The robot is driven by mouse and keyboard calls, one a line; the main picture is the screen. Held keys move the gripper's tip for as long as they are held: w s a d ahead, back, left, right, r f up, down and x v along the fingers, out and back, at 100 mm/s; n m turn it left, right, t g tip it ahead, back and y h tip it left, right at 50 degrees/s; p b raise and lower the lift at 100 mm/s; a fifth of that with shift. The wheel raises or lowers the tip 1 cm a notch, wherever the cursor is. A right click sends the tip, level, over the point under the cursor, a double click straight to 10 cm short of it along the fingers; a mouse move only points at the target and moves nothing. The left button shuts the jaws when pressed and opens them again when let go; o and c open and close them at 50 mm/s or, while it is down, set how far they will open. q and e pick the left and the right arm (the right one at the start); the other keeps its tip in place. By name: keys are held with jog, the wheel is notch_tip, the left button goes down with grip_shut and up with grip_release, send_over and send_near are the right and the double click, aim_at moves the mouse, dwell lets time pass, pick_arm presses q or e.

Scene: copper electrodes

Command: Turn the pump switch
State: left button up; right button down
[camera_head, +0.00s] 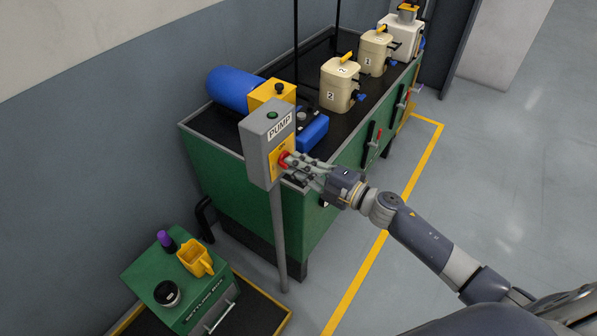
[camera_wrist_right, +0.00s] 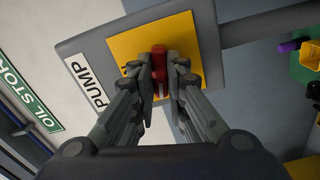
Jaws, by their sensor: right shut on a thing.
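The grey pump box (camera_head: 257,140) stands on a grey post and carries a "PUMP" label and a green button on top. On its yellow front plate (camera_wrist_right: 125,48) sits the red pump switch (camera_head: 284,159). My right gripper (camera_head: 290,163) reaches the box from the right. In the right wrist view the two fingers of my right gripper (camera_wrist_right: 160,80) are shut on the red switch (camera_wrist_right: 159,55), one on each side. The fingers hide part of the switch and of the plate's markings. My left gripper is not in view.
Behind the box is a green tank bench (camera_head: 222,185) with a blue motor (camera_head: 238,90) and several cream canisters (camera_head: 339,90). A green settling box (camera_head: 150,274) with a yellow jug (camera_head: 196,260) stands lower left. A yellow line (camera_head: 383,238) marks the clear floor at right.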

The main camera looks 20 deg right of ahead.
jog(key=shift+f+n+b, duration=0.25)
jog(key=shift+n+b, duration=0.1)
jog(key=shift+n, duration=0.55)
jog(key=c, duration=1.9)
grip_release()
jog(key=shift+r+n, duration=0.2)
jog(key=shift+n, duration=0.1)
jog(key=o, duration=0.3)
jog(key=v, duration=0.6)
jog(key=shift+s+d, duration=0.1)
jog(key=v, duration=1.1)
jog(key=shift+s+d, duration=0.25)
jog(key=shift+s, duration=0.05)
